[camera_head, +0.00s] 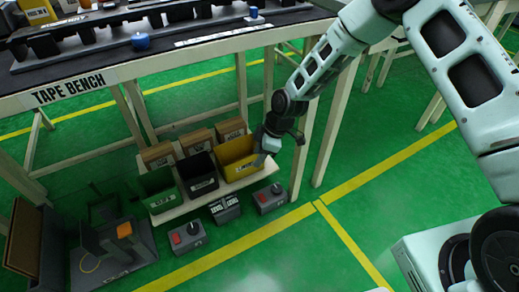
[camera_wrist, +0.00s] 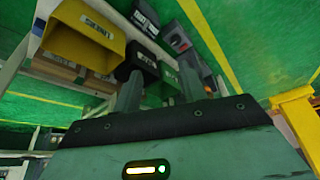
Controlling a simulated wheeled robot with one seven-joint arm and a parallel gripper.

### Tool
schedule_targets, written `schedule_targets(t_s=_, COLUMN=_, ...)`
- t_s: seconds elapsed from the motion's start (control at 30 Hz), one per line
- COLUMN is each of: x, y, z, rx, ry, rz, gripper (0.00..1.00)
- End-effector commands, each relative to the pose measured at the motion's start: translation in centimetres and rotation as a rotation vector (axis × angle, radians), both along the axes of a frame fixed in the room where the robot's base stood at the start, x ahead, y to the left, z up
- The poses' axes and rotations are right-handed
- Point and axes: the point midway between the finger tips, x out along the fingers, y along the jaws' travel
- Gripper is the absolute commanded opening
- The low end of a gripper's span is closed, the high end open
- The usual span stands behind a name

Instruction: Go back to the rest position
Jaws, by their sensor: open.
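My gripper (camera_head: 272,142) is at the end of my arm, low beside the yellow bin (camera_head: 228,154) on the shelf below the bench. In the wrist view my gripper (camera_wrist: 158,92) has its two fingers apart with nothing between them. The yellow bin also shows in the wrist view (camera_wrist: 82,36), to the left of the fingers. Whether the gripper touches the bin is hard to tell.
The tape bench (camera_head: 66,94) stands above the shelf, its legs near my arm. A black bin (camera_head: 203,186) and a green bin (camera_head: 160,200) stand left of the yellow one. Grey boxes with red buttons (camera_head: 187,236) sit in front. Green floor is open at the right.

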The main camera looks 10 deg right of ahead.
Motion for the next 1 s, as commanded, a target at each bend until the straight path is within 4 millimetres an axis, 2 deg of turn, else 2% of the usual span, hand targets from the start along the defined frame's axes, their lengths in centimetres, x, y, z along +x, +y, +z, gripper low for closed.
schedule_targets(t_s=0.63, x=0.0, y=0.0, z=0.1, rx=0.000, ry=-0.001, rz=0.000, gripper=0.42)
schedule_targets(t_s=0.77, x=-1.1, y=0.8, z=2.8, rx=-0.015, ry=0.017, rz=-0.018, gripper=0.42)
schedule_targets(t_s=0.83, x=-2.4, y=1.4, z=5.3, rx=-0.033, ry=0.037, rz=-0.040, gripper=0.42)
schedule_targets(t_s=1.0, x=-7.6, y=2.6, z=12.2, rx=-0.097, ry=0.100, rz=-0.133, gripper=0.42)
